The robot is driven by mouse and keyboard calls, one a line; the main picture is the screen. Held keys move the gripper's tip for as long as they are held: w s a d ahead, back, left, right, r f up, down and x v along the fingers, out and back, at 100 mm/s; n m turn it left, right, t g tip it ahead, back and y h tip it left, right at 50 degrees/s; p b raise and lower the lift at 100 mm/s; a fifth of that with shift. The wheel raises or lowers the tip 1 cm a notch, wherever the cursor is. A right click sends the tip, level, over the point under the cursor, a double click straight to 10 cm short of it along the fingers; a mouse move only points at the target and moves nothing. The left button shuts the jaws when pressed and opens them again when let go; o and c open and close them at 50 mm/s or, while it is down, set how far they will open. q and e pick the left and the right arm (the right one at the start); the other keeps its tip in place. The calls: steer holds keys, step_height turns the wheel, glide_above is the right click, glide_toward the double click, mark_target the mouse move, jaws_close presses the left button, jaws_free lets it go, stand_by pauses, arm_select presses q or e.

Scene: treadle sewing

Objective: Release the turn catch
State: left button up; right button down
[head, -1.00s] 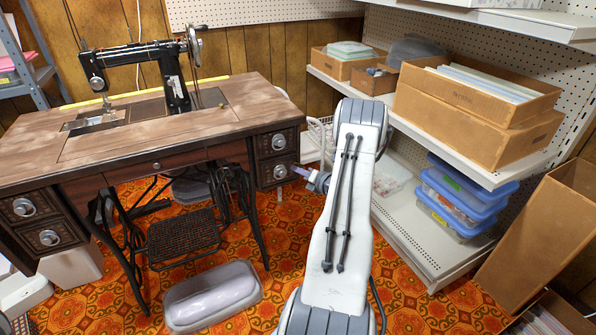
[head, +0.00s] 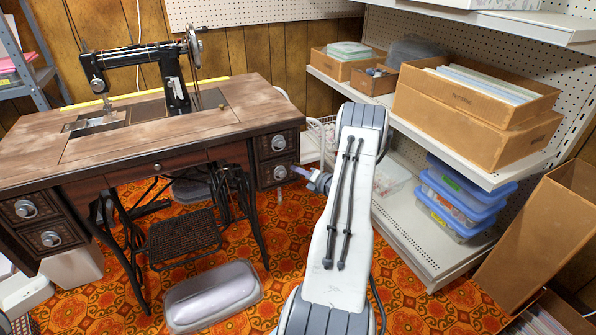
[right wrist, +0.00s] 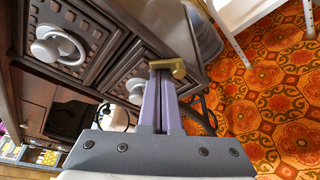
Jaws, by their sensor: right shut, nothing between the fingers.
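The treadle sewing table (head: 120,140) stands at the left, with two ornate drawers (head: 278,143) with round pulls at its right end. In the right wrist view a small brass-coloured turn catch (right wrist: 168,66) sits at the edge of the drawer unit. My right gripper (head: 295,169) is beside the lower right drawer. Its purple fingers (right wrist: 160,76) are shut together with nothing between them. Their tips are at the catch and appear to touch it, partly overlapping it in view. The catch cannot be made out in the head view. My left gripper is out of view.
A black sewing machine (head: 150,65) stands on the tabletop. A shelf unit (head: 440,240) with cardboard boxes (head: 470,125) and blue-lidded bins (head: 460,200) stands at the right. Patterned carpet shows between.

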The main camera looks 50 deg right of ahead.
steer(key=shift+d+r+m+t+y+p, duration=0.15)
steer(key=shift+m+t+p, duration=0.15)
steer(key=shift+m, duration=0.25)
steer(key=shift+a+r+m+t+y+p, duration=0.15)
steer(key=shift+m+t+p, duration=0.1)
steer(key=shift+m, duration=0.3)
stand_by(0.6)
steer(key=shift+s+d+r+m+t+p, duration=0.1)
steer(key=shift+d+r+m+t+p, duration=0.15)
steer(key=shift+m, duration=0.6)
steer(key=shift+s+d+m+t+p, duration=0.1)
steer(key=shift+m+t+p, duration=0.25)
steer(key=shift+m, duration=0.5)
stand_by(1.8)
steer(key=s+p, duration=0.2)
steer(key=s, duration=0.8)
steer(key=shift+s+a+r, duration=0.15)
steer(key=shift+s+a, duration=0.05)
steer(key=shift+a, duration=0.1)
